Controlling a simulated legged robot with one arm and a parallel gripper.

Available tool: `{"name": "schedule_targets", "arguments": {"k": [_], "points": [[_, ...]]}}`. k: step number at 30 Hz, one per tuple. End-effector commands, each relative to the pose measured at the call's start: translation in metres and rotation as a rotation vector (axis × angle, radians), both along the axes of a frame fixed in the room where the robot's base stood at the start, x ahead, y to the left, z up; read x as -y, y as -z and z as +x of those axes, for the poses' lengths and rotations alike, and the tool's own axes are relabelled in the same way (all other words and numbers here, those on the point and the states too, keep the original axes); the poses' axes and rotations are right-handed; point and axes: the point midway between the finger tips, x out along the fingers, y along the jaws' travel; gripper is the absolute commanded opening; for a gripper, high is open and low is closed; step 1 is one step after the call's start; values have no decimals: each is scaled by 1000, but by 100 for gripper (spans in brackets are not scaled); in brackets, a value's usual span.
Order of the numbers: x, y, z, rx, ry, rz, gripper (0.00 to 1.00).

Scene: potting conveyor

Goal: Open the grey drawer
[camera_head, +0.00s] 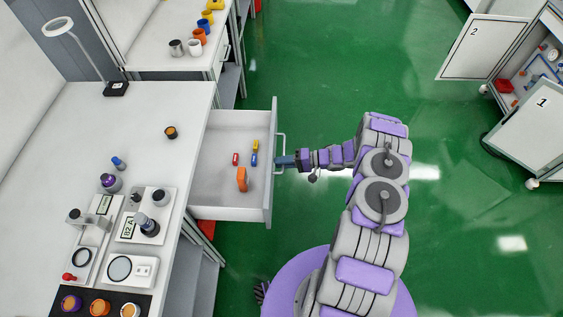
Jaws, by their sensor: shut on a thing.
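The grey drawer (213,180) is pulled well out from under the white workbench, toward the right. Its inside is visible from above. It holds a red piece, a yellow piece, a blue piece and a larger orange block (242,179). The drawer's handle (281,141) is a thin bar on the outer face of its front panel. My gripper (284,162) is at this handle, shut on it, with the arm reaching in from the right. The fingertips are small in the view, and the handle's lower part is partly hidden by them.
The white workbench (140,110) on the left carries a lamp (88,55), jars, small devices and a black tray with orange-topped containers. A second bench with cups stands behind. Open cabinet doors marked 1 (535,130) and 2 (485,45) are at right. Green floor is clear between.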

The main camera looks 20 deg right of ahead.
Motion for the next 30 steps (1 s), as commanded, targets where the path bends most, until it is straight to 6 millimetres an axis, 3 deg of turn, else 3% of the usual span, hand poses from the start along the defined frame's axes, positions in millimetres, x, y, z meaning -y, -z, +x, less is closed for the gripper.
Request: {"name": "schedule_targets", "arguments": {"k": [3, 4, 8, 20, 30], "points": [[-1, 4, -2, -6, -2, -4, 0], [-1, 4, -2, -6, -2, -4, 20], [-1, 3, -2, -5, -1, -3, 33], [10, -2, -5, 1, 2, -1, 33], [75, -17, -27, 3, 2, -2, 33]]}}
